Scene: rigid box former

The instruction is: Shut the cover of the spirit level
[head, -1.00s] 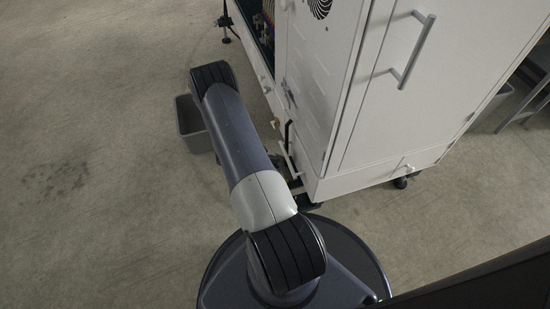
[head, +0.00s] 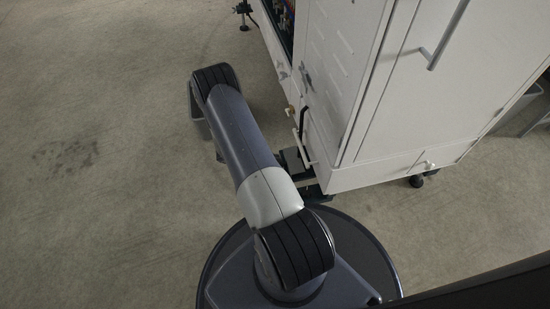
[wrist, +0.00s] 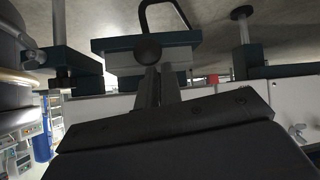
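I cannot make out the spirit level or its cover in either view. In the wrist view, a dark block with screws fills the bottom and seems to be part of my gripper (wrist: 158,88). Two grey bars rise from it side by side; I cannot tell whether they are its fingers, nor whether it is open or shut. Beyond them is a dark teal block (wrist: 112,45) with a round black knob (wrist: 147,49) and a black bent handle (wrist: 164,5) above. In the head view my arm reaches toward the upper left and hides its own end.
A white cabinet (head: 345,60) stands right of my arm, with a long handle (head: 445,38), a black lever (head: 302,122) and a caster (head: 417,181). A dark plate (head: 292,160) sticks out low at its near side. The floor at left is clear.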

